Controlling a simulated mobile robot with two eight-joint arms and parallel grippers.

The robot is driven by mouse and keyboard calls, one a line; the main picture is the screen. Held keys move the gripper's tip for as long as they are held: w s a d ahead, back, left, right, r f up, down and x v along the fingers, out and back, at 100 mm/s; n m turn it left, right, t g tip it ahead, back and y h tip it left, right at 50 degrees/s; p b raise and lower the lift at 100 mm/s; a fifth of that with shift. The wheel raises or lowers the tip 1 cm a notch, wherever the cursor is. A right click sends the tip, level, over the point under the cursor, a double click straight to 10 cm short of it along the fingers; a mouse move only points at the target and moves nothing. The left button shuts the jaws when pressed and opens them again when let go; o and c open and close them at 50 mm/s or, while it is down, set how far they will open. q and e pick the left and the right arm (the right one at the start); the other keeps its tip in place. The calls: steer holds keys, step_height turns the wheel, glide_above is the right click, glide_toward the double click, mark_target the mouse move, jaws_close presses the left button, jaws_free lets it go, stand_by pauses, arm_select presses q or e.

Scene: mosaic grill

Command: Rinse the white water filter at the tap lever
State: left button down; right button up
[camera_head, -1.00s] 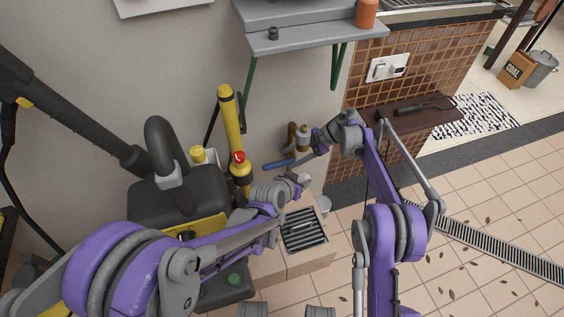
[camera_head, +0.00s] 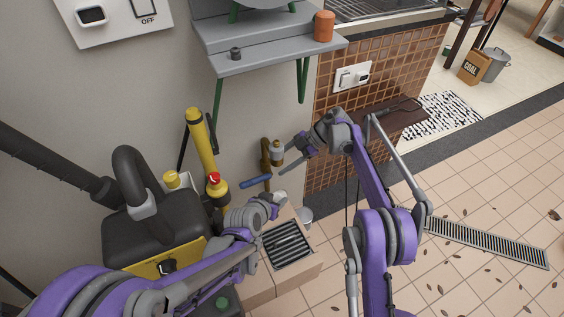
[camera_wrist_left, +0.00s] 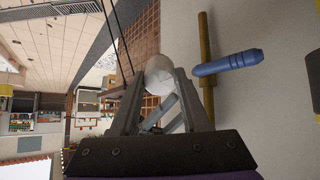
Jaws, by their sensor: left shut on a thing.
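My left gripper (camera_head: 280,202) is in front of the wall, just above the slatted drain grate. In the left wrist view the left gripper (camera_wrist_left: 160,88) is shut on the white water filter (camera_wrist_left: 163,70), a pale rounded piece between the fingertips. The filter is hard to make out in the head view. The blue tap lever (camera_head: 256,181) sticks out on a brass pipe (camera_head: 265,155), up and left of the left gripper. In the left wrist view the lever (camera_wrist_left: 228,62) is right of the filter, apart from it. My right gripper (camera_head: 292,164) is near the tap; its jaws are unclear.
The drain grate (camera_head: 287,246) sits in a pale basin block (camera_head: 305,272) below. A pale round container (camera_head: 305,216) stands beside it. A black and yellow machine (camera_head: 155,225) and a yellow cylinder (camera_head: 202,145) crowd the left. A grey shelf (camera_head: 270,55) overhangs above.

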arm_select(q)
steer(key=s+a, duration=0.3)
steer(key=s, duration=0.2)
steer(key=shift+s, duration=0.4)
stand_by(1.3)
steer(key=p+v, duration=0.2)
steer(key=v, duration=0.4)
steer(key=shift+s+p, duration=0.2)
steer(key=shift+p, duration=0.2)
steer(key=shift+a, duration=0.1)
stand_by(0.4)
